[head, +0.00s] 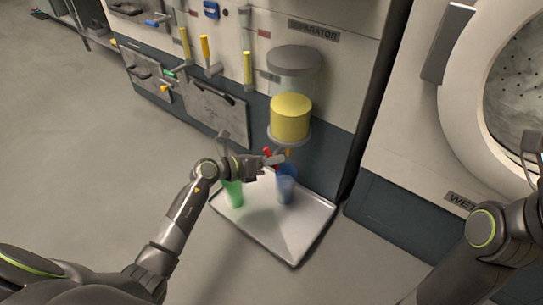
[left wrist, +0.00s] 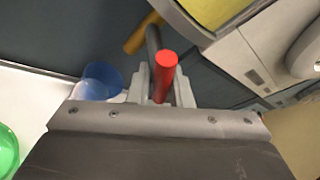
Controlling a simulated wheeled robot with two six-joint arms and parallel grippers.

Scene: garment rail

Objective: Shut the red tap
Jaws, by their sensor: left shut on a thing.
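The red tap (head: 267,153) is below the separator's yellow-filled vessel (head: 290,117). My left gripper (head: 272,160) is at the tap, above the tray. In the left wrist view, the red handle (left wrist: 165,76) stands between the two fingers (left wrist: 162,90), which are shut on it. A grey stem runs from behind the handle to an orange-yellow part (left wrist: 143,33). In the head view, the gripper hides much of the tap.
A blue cup (head: 286,188) and a green cup (head: 236,196) stand on the metal tray (head: 285,237) below the tap. The separator cabinet (head: 322,170) rises behind. A white machine with a round door (head: 465,80) is at the right. Open floor (head: 80,160) lies left.

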